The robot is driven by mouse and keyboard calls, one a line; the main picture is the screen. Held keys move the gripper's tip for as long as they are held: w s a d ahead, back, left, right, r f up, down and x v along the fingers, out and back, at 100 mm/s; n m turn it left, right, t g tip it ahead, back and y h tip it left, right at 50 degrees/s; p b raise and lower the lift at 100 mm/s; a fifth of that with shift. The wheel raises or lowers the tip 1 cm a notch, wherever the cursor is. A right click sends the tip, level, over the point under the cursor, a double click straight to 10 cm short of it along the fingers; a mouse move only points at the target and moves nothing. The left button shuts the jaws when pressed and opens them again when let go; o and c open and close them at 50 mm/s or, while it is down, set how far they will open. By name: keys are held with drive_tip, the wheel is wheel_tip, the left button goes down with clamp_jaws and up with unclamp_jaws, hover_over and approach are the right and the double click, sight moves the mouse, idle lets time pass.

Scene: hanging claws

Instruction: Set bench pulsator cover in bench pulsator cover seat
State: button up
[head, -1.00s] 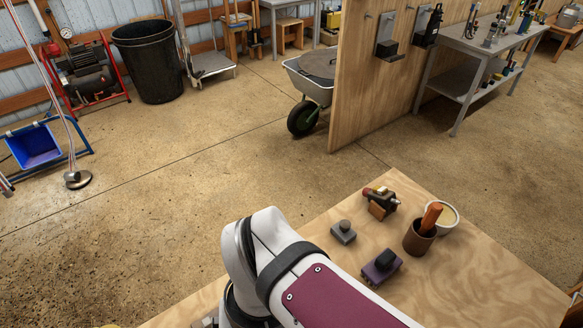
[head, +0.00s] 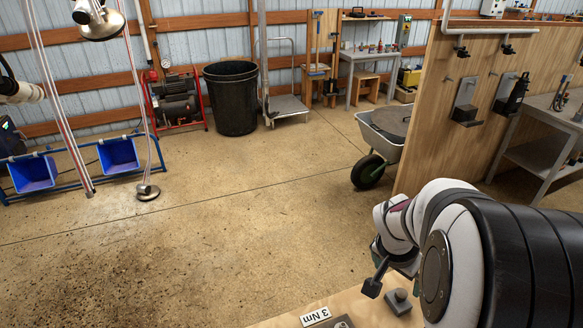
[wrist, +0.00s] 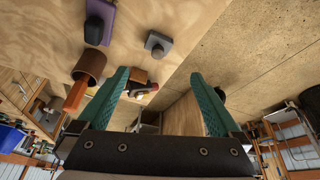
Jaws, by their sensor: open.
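My gripper (wrist: 160,80) is open, with two teal fingers spread and nothing between the tips. In the wrist view a grey block with a round knob (wrist: 157,44) lies on the wooden bench beyond the fingers. In the head view the grey knobbed block (head: 400,302) shows at the bench edge, beside my arm. My arm hides much of the bench there.
A wooden partition (head: 440,130), a wheelbarrow (head: 380,140) and a black bin (head: 231,98) stand beyond. The floor between is clear.

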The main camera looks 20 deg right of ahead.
sight(403, 293)
drive_tip(key=x, duration=0.5)
drive_tip(key=d+x, duration=0.1)
drive_tip(key=x, duration=1.1)
drive_tip(key=shift+d+r, duration=0.1)
drive_tip(key=shift+d, duration=0.1)
drive_tip(key=c, duration=1.2)
drive_tip(key=shift+o, duration=0.2)
drive_tip(key=shift+r, duration=0.15)
drive_tip(key=shift+r, duration=0.6)
wheel_tip(403, 293, up, 2)
drive_tip(key=shift+r, duration=0.25)
drive_tip(key=s+d+r, duration=0.2)
drive_tip(key=s+r, duration=0.5)
drive_tip(key=s, duration=0.4)
drive_tip(key=shift+s, duration=0.25)
drive_tip(key=shift+d, duration=0.1)
